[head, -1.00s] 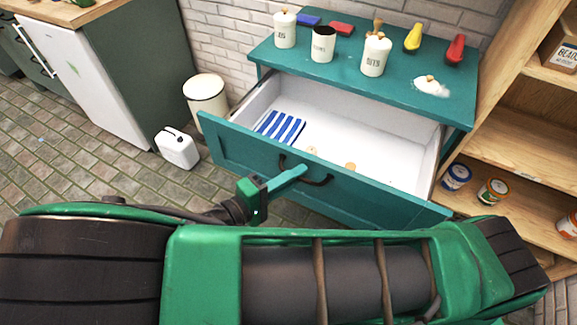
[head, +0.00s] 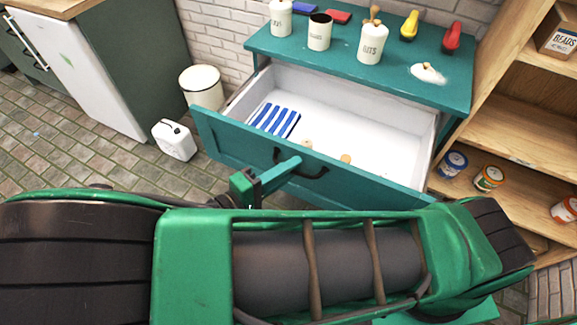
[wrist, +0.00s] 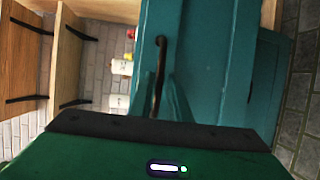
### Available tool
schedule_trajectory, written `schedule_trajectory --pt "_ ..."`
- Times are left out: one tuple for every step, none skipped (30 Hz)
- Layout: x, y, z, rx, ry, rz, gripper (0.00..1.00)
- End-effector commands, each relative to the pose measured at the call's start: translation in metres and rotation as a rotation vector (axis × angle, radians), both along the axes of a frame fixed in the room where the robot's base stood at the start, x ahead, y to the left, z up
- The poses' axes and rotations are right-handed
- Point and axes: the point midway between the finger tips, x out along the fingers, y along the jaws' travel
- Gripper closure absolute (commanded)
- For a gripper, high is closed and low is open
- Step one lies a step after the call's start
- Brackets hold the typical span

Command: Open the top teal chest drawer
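The teal chest (head: 345,58) stands against the brick wall. Its top drawer (head: 222,128) is pulled well out, and its white inside shows, with a blue-and-white striped cloth (head: 274,120) and small round tan pieces (head: 346,158) in it. The dark drawer handle (head: 318,174) is on the drawer front; in the wrist view the handle (wrist: 160,58) runs upright. My gripper (head: 298,162) is at the handle.
White canisters (head: 319,31), red and blue blocks, yellow and red scoops and a white powder spill are on the chest top. A wooden shelf (head: 520,145) with paint tubs stands close on the right. A bin (head: 201,88) and white jug (head: 174,140) stand left on the tiled floor.

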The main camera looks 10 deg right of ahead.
Motion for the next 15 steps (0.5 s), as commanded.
schedule_trajectory --pt "-0.001 0.001 0.000 0.001 -0.001 0.001 0.83" --pt "-0.002 0.003 0.000 0.001 -0.002 0.001 0.83" --pt "-0.003 0.006 0.001 0.002 -0.003 0.002 0.83" --pt "-0.005 0.009 0.001 0.002 -0.003 0.003 0.83" --pt "-0.007 0.012 0.001 0.001 -0.002 0.004 0.83" --pt "-0.010 0.016 0.002 0.001 -0.002 0.003 0.83" --pt "-0.013 0.021 0.002 0.003 -0.002 0.003 0.83" --pt "-0.016 0.025 0.003 0.002 -0.001 0.004 0.83" --pt "-0.020 0.032 0.003 0.002 -0.001 0.005 0.83" --pt "-0.023 0.037 0.004 0.002 -0.003 0.005 0.83" --pt "-0.027 0.042 0.004 0.002 -0.001 0.005 0.83" --pt "-0.031 0.048 0.005 0.003 -0.001 0.005 0.83" --pt "-0.034 0.053 0.006 0.002 -0.001 0.005 0.83" --pt "-0.037 0.057 0.006 0.002 -0.001 0.004 0.83" --pt "-0.041 0.063 0.007 0.001 -0.002 0.004 0.83"
